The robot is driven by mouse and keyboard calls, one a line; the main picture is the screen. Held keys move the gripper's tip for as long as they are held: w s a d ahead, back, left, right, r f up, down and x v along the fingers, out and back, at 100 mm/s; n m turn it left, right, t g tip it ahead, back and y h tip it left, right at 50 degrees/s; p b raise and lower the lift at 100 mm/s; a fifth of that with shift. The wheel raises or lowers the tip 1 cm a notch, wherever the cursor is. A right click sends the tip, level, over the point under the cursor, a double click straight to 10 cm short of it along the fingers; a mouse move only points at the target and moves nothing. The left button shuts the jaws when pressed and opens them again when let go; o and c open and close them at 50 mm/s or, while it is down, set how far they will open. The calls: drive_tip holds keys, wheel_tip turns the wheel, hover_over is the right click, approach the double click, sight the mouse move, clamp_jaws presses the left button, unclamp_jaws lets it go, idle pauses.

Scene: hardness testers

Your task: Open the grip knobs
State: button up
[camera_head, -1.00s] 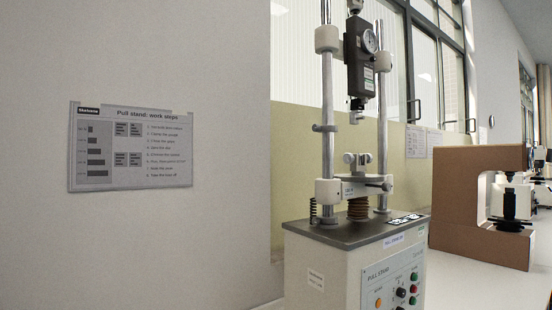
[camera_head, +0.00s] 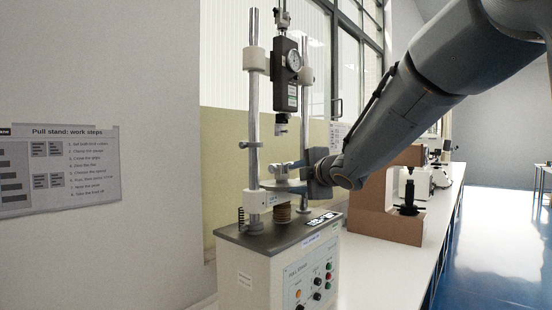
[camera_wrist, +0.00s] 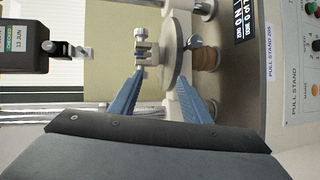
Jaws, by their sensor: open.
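The pull stand (camera_head: 262,262) has a lower grip (camera_head: 281,172) with small pale knobs on its crosshead. An upper grip (camera_head: 281,125) hangs under the dark force gauge (camera_head: 287,72). My gripper (camera_head: 298,184) reaches in from the right at lower grip height and partly hides the crosshead and right column. In the wrist view, turned sideways, my gripper (camera_wrist: 159,82) is open, its blue fingers apart with nothing between their tips. The lower grip (camera_wrist: 144,47) and round platform (camera_wrist: 174,50) lie just beyond the tips. Contact cannot be told.
Two columns (camera_head: 253,90) flank the grips. The control panel (camera_head: 316,280) is on the front of the stand. A brown tester (camera_head: 385,215) stands on the white bench (camera_head: 375,270) to the right. A work-steps sign (camera_head: 62,165) hangs on the left wall.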

sight(275, 169)
drive_tip(key=shift+w+a+r+n+y+p, duration=0.2)
drive_tip(key=shift+w+a+r+n+p, duration=0.15)
drive_tip(key=shift+w+a, duration=0.75)
drive_tip(key=shift+w+a+r+n+y+p, duration=0.25)
drive_tip(key=shift+w+a+p, duration=0.25)
drive_tip(key=shift+w+a, duration=0.6)
drive_tip(key=shift+w+a+r+n+y+p, duration=0.15)
drive_tip(key=shift+w+a+r+n+p, duration=0.2)
drive_tip(key=shift+w+a, duration=0.7)
drive_tip(key=shift+w+d, duration=0.2)
drive_tip(key=c, duration=1)
